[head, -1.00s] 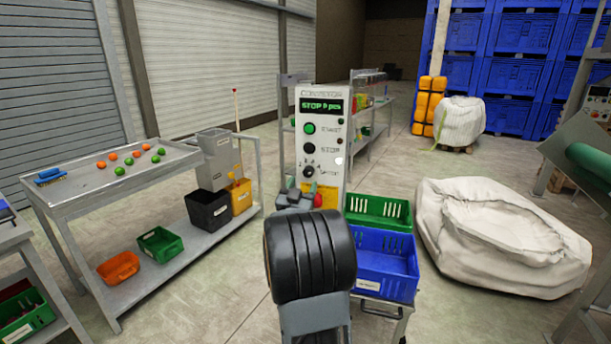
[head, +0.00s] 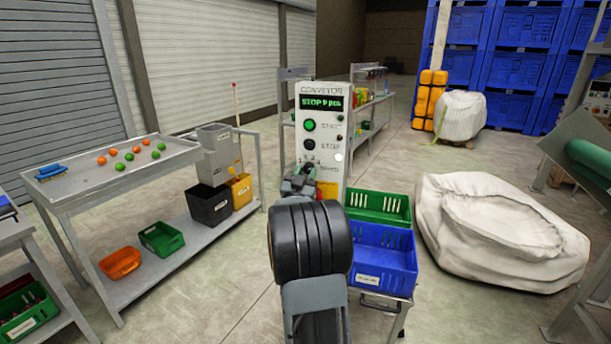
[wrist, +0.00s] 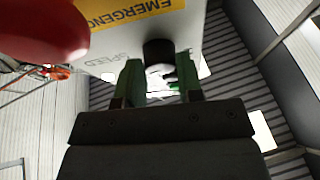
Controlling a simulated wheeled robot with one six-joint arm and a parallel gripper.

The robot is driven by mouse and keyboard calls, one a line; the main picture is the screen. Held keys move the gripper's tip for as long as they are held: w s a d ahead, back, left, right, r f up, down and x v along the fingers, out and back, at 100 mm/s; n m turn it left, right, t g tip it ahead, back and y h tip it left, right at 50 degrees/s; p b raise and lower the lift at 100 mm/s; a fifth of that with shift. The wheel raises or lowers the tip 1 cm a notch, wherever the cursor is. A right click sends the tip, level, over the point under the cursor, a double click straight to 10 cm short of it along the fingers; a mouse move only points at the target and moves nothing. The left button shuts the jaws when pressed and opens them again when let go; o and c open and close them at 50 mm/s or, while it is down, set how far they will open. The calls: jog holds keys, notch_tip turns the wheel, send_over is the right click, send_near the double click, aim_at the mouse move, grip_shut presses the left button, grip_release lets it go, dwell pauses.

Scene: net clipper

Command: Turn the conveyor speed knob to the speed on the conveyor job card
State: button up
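The conveyor panel (head: 334,172) is a pale upright box with a lit green display, a green START button and a dark STOP button. The black speed knob (wrist: 158,52) shows in the wrist view, close by the printed word SPEED; in the head view my gripper hides most of it. My gripper (wrist: 161,72) is open, its two green fingers apart, with the knob at and between their tips. Whether they touch it I cannot tell. The knob's pointer is not readable. I cannot make out a job card.
A large red button (wrist: 40,28) by a yellow EMERGENCY label is close to my gripper in the wrist view. Green (head: 378,208) and blue (head: 383,258) crates stand right of my arm. A table (head: 75,190) with small balls stands left, a white sack (head: 450,240) right.

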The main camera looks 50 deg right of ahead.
jog(key=c, duration=0.4)
jog(key=shift+o, duration=0.2)
jog(key=shift+s+f+n+t+b, duration=0.15)
jog(key=shift+n+t+b, duration=0.25)
jog(key=shift+n+b, duration=0.35)
jog(key=n+t+y+b, duration=0.1)
jog(key=n+b, duration=0.1)
jog(key=n, duration=0.1)
jog(key=shift+t, duration=0.3)
jog(key=shift+s+d+n+t+y+b, duration=0.1)
jog(key=shift+n+t+y+b, duration=0.5)
jog(key=shift+n, duration=1.05)
jog(key=shift+s+n+t+y+b, duration=0.1)
jog(key=shift+n+t+y+b, duration=0.5)
jog(key=shift+n, duration=1)
jog(key=shift+w+r+n+y, duration=0.1)
jog(key=shift+r+n+y, duration=0.1)
jog(key=shift+n+y, duration=0.1)
